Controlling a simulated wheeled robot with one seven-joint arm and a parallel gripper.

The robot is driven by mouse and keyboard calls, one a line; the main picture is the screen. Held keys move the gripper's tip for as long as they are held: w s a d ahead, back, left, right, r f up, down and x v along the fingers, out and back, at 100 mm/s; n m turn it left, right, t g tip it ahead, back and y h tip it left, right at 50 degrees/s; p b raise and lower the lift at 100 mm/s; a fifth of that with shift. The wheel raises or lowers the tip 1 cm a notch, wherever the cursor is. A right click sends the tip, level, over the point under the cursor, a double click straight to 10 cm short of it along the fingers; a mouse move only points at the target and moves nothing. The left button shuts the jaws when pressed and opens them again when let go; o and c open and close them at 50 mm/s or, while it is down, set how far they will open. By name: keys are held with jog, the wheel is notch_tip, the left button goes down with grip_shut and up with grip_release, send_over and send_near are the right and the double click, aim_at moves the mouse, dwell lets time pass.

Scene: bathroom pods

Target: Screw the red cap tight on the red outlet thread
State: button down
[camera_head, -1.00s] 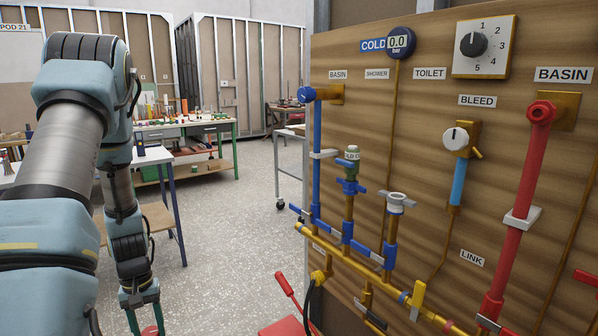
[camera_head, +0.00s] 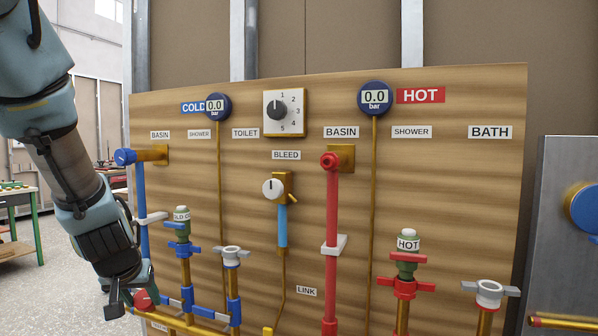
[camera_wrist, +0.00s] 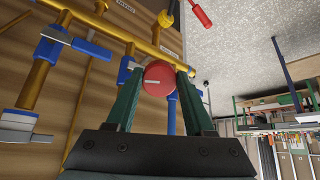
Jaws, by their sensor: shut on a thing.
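My gripper (camera_wrist: 159,85) is shut on the red cap (camera_wrist: 160,76), a round red disc with a pale line across its face, between two green fingers in the wrist view. In the head view my gripper (camera_head: 130,300) is at the lower left, with the red cap (camera_head: 146,299) in front of the cold pipes. The cap is far left of the hot pipes. On the hot side stand a red-handled valve (camera_head: 406,287) topped by a green piece marked HOT, and a grey-topped outlet (camera_head: 489,291) under BATH. I cannot tell which part is the red outlet thread.
The wooden board (camera_head: 455,190) carries two gauges, a dial (camera_head: 285,110), a red pipe (camera_head: 331,215) with a white clip, and a blue pipe. The cold valves (camera_head: 184,247) stand close to my gripper. A grey panel (camera_head: 565,230) stands at right.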

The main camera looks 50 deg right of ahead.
jog(key=s+d+r+m+t+h, duration=0.1)
jog(key=s+d+r+m+h, duration=0.15)
jog(key=s+d+r, duration=0.5)
jog(key=m+g+h+b, duration=0.1)
jog(key=m+h, duration=0.3)
jog(key=h, duration=0.5)
send_near(327, 166)
jog(key=a, duration=0.1)
jog(key=shift+f, duration=0.1)
jog(key=shift+b+x, duration=0.55)
jog(key=shift+x, duration=2.3)
jog(key=shift+x, duration=1.1)
jog(key=shift+c, duration=1)
grip_release()
jog(key=shift+s, duration=0.1)
